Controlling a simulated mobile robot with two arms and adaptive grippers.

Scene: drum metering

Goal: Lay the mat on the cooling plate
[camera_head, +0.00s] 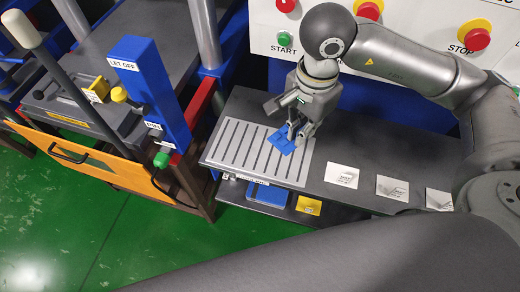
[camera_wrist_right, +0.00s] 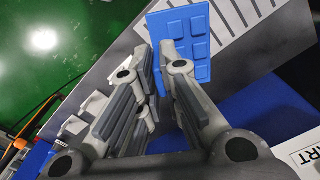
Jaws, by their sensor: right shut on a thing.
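The blue mat (camera_head: 281,138) is held by my right gripper (camera_head: 293,132) over the right part of the cooling plate. The mat also shows in the right wrist view (camera_wrist_right: 182,42), with raised squares on its face, at the tips of the fingers (camera_wrist_right: 160,55). The cooling plate (camera_head: 228,143) is a light grey slotted panel on the dark bench. Its slots also show behind the mat in the wrist view. The mat looks tilted; I cannot tell whether it touches the plate. My left gripper is not in view.
White cards (camera_head: 342,175) lie along the bench (camera_head: 325,190) right of the plate. A blue post (camera_head: 150,90) with a lever and red bar stands left of it. A panel (camera_head: 262,45) with START and STOP buttons stands behind. A lower shelf holds a yellow card (camera_head: 308,205).

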